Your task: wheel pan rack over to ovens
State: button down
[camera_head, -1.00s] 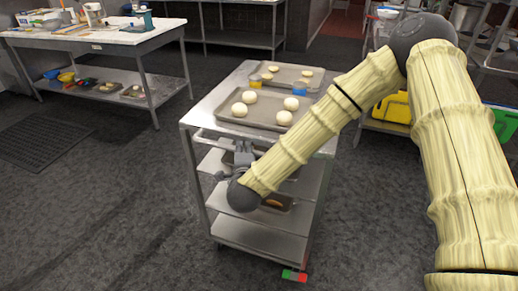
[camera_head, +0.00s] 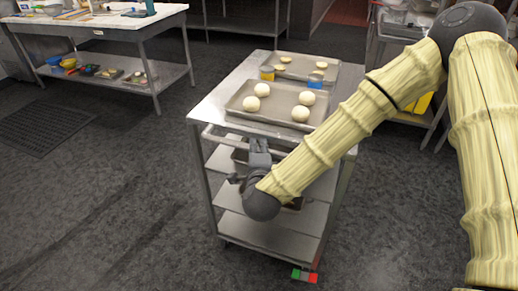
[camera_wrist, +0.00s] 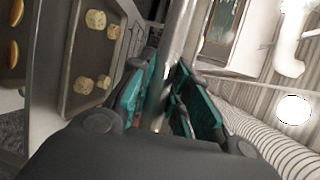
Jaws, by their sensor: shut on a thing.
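The pan rack is a steel wheeled cart (camera_head: 268,237) with several shelves, standing upright in the middle of the head view. On its top are a front tray (camera_head: 270,112) with several pale dough balls and a rear tray (camera_head: 322,75) with flatter pieces. My gripper (camera_head: 259,150) is shut on the rack's handle bar (camera_head: 228,139) at the near side, below the top. In the wrist view, the teal-padded fingers (camera_wrist: 163,97) close around the metal bar, and trays of baked pieces (camera_wrist: 92,65) show at left. My arm hides part of the rack's right side. I cannot make out any ovens.
A worktable (camera_head: 100,24) with a lower shelf of bowls and trays stands at the back left. A dark floor mat (camera_head: 42,128) lies below it. A shelf unit stands at the right behind my arm.

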jog(key=c, duration=1.3)
grip_release()
jog(key=shift+s, duration=0.15)
jog(key=s, duration=0.3)
jog(key=s+r, duration=0.1)
jog(key=s, duration=0.3)
jog(key=s+r, duration=0.1)
jog(key=s, duration=0.3)
jog(key=shift+s+d, duration=0.25)
jog(key=shift+d, duration=0.1)
